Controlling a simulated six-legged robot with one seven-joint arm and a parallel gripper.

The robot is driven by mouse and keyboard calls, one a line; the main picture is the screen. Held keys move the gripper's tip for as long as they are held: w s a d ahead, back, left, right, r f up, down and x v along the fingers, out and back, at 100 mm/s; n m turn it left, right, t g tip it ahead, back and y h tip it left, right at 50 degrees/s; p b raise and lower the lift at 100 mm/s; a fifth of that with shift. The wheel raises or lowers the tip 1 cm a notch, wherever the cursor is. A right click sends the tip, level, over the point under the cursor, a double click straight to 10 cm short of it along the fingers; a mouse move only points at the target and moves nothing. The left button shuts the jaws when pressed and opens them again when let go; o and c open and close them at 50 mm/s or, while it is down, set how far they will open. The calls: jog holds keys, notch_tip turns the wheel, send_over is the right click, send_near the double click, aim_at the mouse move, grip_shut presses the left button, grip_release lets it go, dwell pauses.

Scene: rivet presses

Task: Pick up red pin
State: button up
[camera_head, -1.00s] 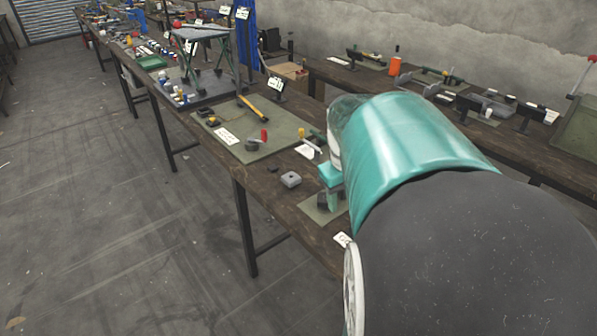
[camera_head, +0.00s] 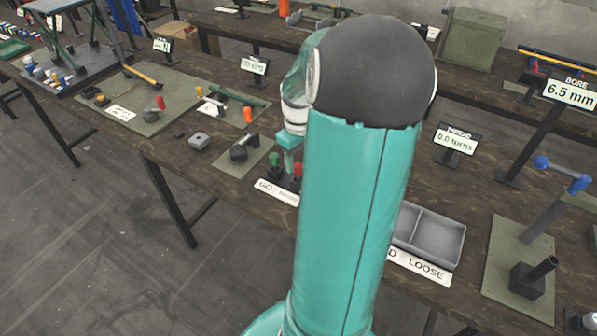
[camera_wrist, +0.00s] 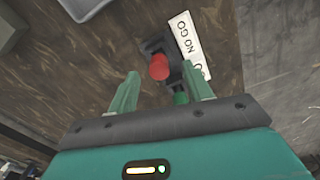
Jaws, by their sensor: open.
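The red pin (camera_head: 298,170) stands beside a green pin (camera_head: 273,159) in a dark holder (camera_wrist: 156,45) with a white GO / NO GO label (camera_head: 277,192). In the wrist view the red pin (camera_wrist: 158,67) shows its round end between my two open fingers, with the green pin (camera_wrist: 180,97) just below it near the right finger. My gripper (camera_wrist: 160,72) is open and empty. In the head view my gripper (camera_head: 290,157) is above the holder, partly hidden by my arm. The wrist view does not show clearly how far the fingers are above the pin.
A grey divided tray (camera_head: 443,243) with a LOOSE label stands to the right. A green mat (camera_head: 237,168) with a small orange-topped press lies left of the holder. Display stands reading 0.0 turns (camera_head: 456,143) and 6.5 mm (camera_head: 571,92) stand at the right.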

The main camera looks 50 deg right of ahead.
aim_at(298, 165)
notch_tip(298, 165, down, 5)
jog(key=shift+w+d+f, duration=0.1)
jog(key=shift+w+f, duration=0.05)
jog(key=shift+f, duration=0.05)
jog(key=c, duration=1.1)
